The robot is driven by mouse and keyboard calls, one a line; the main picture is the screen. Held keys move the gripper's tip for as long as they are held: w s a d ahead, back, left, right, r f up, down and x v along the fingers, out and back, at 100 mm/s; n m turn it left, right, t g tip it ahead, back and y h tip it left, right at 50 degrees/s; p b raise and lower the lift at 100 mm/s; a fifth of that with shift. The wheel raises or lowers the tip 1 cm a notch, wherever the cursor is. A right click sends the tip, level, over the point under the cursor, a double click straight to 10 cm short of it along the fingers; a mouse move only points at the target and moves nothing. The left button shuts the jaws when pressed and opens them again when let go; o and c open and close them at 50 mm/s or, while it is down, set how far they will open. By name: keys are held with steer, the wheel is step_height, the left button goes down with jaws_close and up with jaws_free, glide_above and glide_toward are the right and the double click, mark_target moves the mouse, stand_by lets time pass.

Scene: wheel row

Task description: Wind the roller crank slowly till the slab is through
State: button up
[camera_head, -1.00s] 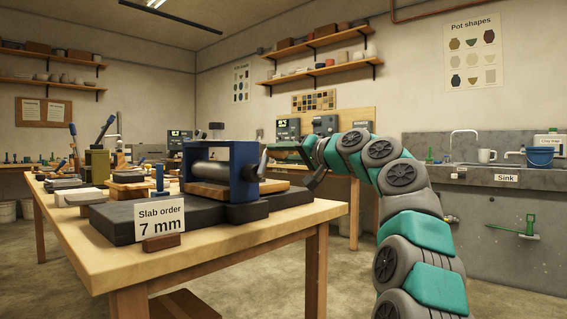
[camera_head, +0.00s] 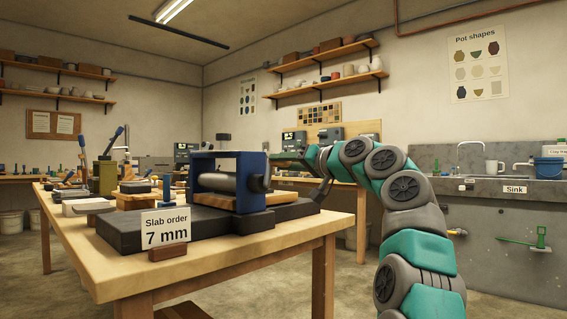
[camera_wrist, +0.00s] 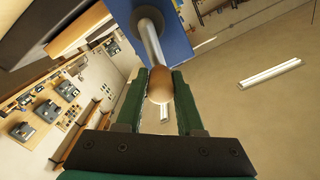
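The slab roller has a blue frame (camera_head: 252,178) and a grey roller (camera_head: 215,182), and stands on a dark base on the table. A wooden board (camera_head: 222,201) lies under the roller. I cannot make out the clay slab on it. In the wrist view the crank is a metal rod (camera_wrist: 150,40) coming from the blue frame and ending in a rounded wooden knob (camera_wrist: 160,86). My gripper (camera_wrist: 166,84) has its two green fingers on either side of this knob, seemingly closed on it.
A sign (camera_head: 166,230) reading "Slab order 7 mm" stands at the front of the wooden table (camera_head: 215,262). Tools and small blocks crowd the table's left part. A sink counter (camera_head: 480,188) is at the right. Floor is open between the table and the sink.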

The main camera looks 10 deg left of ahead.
steer(key=o, duration=0.4)
steer(key=shift+b+v, duration=0.9)
steer(key=shift+v, duration=3)
